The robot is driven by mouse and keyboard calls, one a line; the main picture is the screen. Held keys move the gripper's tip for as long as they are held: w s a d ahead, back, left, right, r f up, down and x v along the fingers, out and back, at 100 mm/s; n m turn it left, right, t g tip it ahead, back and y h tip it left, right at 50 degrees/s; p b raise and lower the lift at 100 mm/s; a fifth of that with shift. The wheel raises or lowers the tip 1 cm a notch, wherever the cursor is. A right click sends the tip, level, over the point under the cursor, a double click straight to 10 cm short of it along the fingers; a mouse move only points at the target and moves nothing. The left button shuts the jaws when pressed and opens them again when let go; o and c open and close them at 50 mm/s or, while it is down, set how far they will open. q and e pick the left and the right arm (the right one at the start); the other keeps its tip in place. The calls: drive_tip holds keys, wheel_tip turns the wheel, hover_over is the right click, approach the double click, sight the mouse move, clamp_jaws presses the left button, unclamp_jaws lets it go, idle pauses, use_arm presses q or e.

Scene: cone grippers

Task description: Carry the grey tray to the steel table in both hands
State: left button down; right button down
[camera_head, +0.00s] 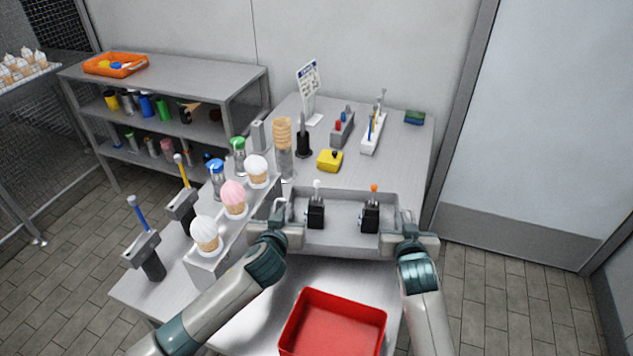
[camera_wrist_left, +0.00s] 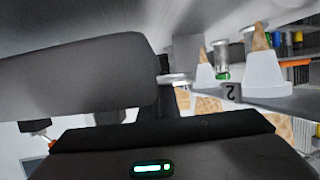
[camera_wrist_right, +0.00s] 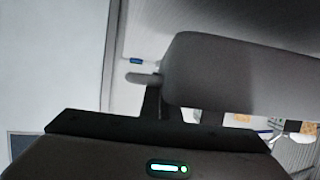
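The grey tray (camera_head: 345,245) is level in the head view, over the table's middle right; I cannot tell whether it touches the tabletop. Two black cone grippers stand in it, one with a white top (camera_head: 316,213) and one with an orange top (camera_head: 370,216). My left gripper (camera_head: 284,214) is at the tray's left end and my right gripper (camera_head: 405,220) at its right end; both look closed on its end walls, though the fingertips are partly hidden. The steel table (camera_head: 410,150) lies under and behind the tray.
A red bin (camera_head: 333,325) is in front of the tray. A cone stand (camera_head: 210,268) with several ice cream cones is to the left. A yellow block (camera_head: 330,160), a white holder (camera_head: 373,133) and a sign (camera_head: 308,85) stand behind. Bare tabletop shows at the right back.

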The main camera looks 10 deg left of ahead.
use_arm(q)
drive_tip(key=shift+r, duration=0.1)
